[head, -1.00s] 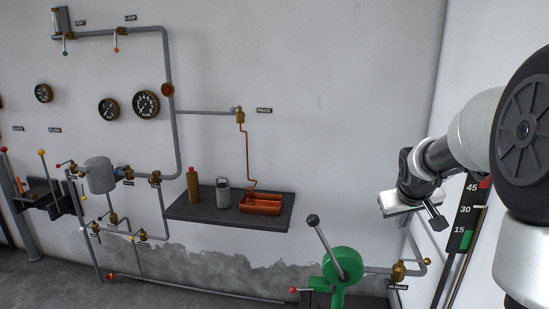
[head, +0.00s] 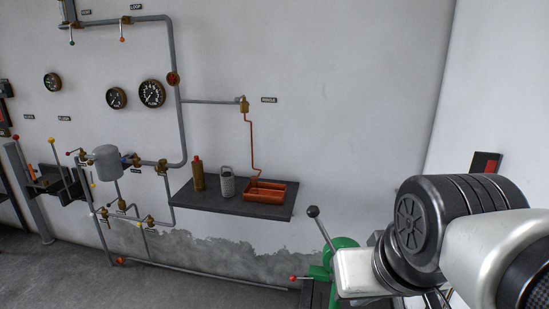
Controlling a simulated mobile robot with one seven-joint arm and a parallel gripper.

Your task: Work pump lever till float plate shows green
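The green pump (head: 343,246) stands low, right of centre, partly hidden by my arm. Its lever (head: 325,231) tilts up and left, with a black ball knob (head: 314,212) at its top. No finger is seen on the knob. A black scale board (head: 486,162) on the right shows a red patch; its lower part is hidden behind my arm. No float plate showing green can be made out. My wrist reaches in from the right, in front of the pump; my gripper's fingers cannot be made out there.
A dark wall shelf (head: 190,200) holds a red tray (head: 265,191), a grey can (head: 227,182) and a brown bottle (head: 197,173). A red-tipped handle (head: 292,278) sticks out left of the pump. Pipes with valves and gauges fill the left wall. Floor at lower left is clear.

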